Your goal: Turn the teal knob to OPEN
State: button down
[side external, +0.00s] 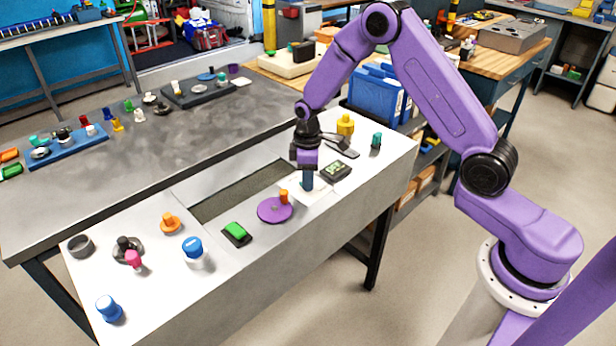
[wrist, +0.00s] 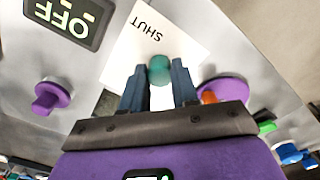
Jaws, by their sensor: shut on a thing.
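In the wrist view the teal knob (wrist: 159,69) stands between my gripper's two dark blue fingers (wrist: 159,84), which are shut on it. It sits on a white plate (wrist: 135,35) that carries the word SHUT, upside down here. No OPEN mark shows; the fingers cover part of the plate. In the side external view my gripper (side external: 307,182) points down at the white plate (side external: 322,190), and the knob is hidden by the fingers. A dark display (wrist: 65,18) beside the plate reads OFF, upside down in the wrist view.
A purple disc with an orange knob (side external: 275,210) lies close to my gripper's left. A green button (side external: 237,231), a blue-capped knob (side external: 193,247) and a yellow knob (side external: 345,125) stand around on the panel. A recessed opening (side external: 240,189) lies behind.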

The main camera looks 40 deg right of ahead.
dwell(0.3)
jog(key=c, duration=0.8)
grip_release()
jog(key=shift+c, duration=0.2)
jog(key=shift+r, duration=0.1)
notch_tip(320, 180, up, 17)
jog(key=shift+r, duration=0.15)
jog(key=s+a+r+n, duration=0.1)
jog(key=s+a, duration=0.2)
jog(key=s, duration=0.5)
jog(key=s+a+r+n, duration=0.1)
jog(key=s+a, duration=0.3)
jog(key=s, duration=0.4)
jog(key=s+d+f, duration=0.1)
jog(key=s+d, duration=0.1)
jog(key=s, duration=0.7)
jog(key=s+d+f+n, duration=0.1)
jog(key=s+d, duration=0.1)
jog(key=s, duration=0.8)
jog(key=shift+n, duration=0.3)
